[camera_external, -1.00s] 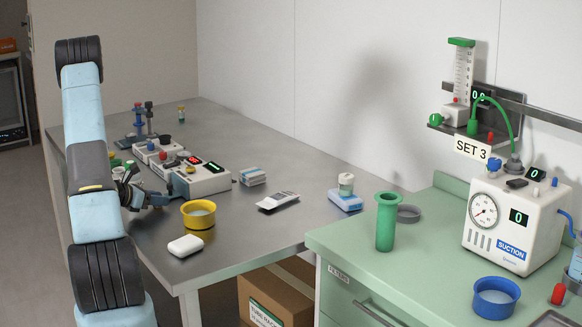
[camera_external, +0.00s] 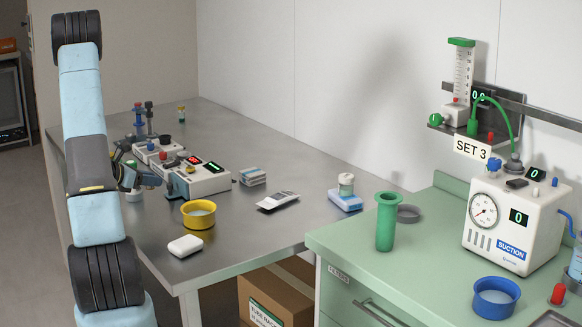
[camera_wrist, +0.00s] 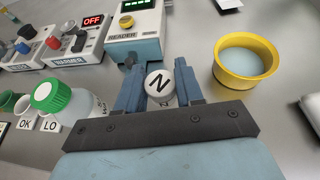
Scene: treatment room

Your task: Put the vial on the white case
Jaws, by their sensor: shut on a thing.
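My gripper (camera_external: 136,178) is at the left of the metal table, left of the reader box. The vial's lower part is mostly hidden in the wrist view. The white case (camera_external: 185,245), small with rounded corners, lies on the table near its front edge, in front of the yellow bowl and apart from my gripper. Its edge (camera_wrist: 312,108) shows at the right of the wrist view.
The yellow bowl (camera_external: 198,215) stands between the reader box (camera_external: 203,182) and the case. A green-capped bottle (camera_wrist: 62,100) and small OK and LO labels (camera_wrist: 35,125) are left of my gripper. Table around the case is clear.

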